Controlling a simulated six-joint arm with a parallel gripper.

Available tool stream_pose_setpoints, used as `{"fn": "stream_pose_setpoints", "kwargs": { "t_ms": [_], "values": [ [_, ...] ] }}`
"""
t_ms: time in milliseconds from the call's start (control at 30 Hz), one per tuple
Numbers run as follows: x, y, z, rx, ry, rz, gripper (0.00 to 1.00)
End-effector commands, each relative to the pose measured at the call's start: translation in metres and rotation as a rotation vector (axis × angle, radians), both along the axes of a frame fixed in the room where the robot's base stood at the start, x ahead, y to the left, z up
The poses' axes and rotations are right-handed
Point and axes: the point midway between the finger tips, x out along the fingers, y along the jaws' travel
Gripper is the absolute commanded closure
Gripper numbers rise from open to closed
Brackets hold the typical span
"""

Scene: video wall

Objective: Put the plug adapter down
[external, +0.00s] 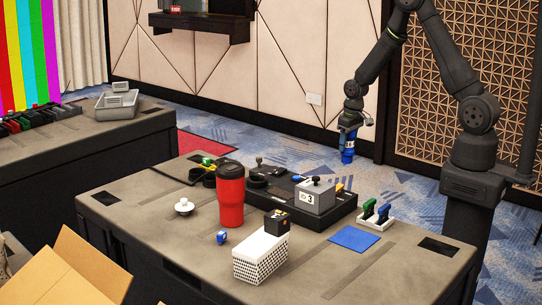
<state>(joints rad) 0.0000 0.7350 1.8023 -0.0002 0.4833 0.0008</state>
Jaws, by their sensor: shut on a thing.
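My gripper (348,128) hangs from the arm at the upper right, pointing down. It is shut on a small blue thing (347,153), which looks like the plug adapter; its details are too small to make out. The gripper and the blue thing appear in front of the blue patterned floor, beyond the far right edge of the table (335,278) in the picture. The blue thing is held clear of the table top. The fingers are too small to see in detail.
A red tumbler (231,197), a white perforated box (260,258), a black tray (330,214) with a grey block (314,197) and a small blue item (222,237) stand on the table.

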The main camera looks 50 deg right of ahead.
Motion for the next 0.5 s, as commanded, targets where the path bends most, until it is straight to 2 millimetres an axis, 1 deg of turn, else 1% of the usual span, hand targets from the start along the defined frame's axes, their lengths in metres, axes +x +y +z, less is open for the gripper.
{"fn": "stream_pose_setpoints", "kwargs": {
  "t_ms": [400, 500],
  "values": [
    [0.0003, 0.0000, 0.0004, 0.000, -0.001, 0.001, 0.75],
    [0.0007, 0.0000, 0.0039, 0.000, -0.002, 0.001, 0.75]
  ]
}}
